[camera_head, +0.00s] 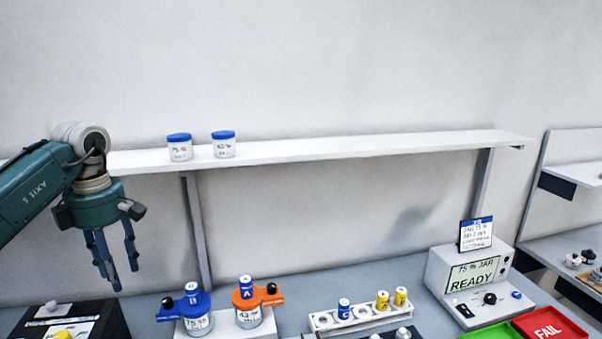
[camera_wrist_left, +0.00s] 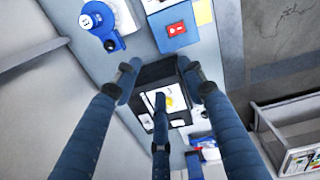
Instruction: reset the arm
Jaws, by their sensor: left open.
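My left gripper (camera_head: 113,262) hangs at the left of the head view, fingers pointing down, above the bench and in front of the shelf's left end. Its blue fingers are apart and hold nothing. In the left wrist view the open fingers (camera_wrist_left: 160,90) spread over a black box (camera_wrist_left: 155,75) with a white label and a yellow spot. The same black box (camera_head: 95,318) shows at the bottom left of the head view, below the gripper and apart from it. My right gripper is not in either view.
A white shelf (camera_head: 350,147) holds two blue-lidded jars (camera_head: 180,150). On the bench (camera_head: 290,285) stand a blue-topped jar (camera_head: 195,315), an orange-topped jar (camera_head: 250,308), a vial rack (camera_head: 322,320), a READY device (camera_head: 440,262) and a red FAIL tray (camera_head: 520,325).

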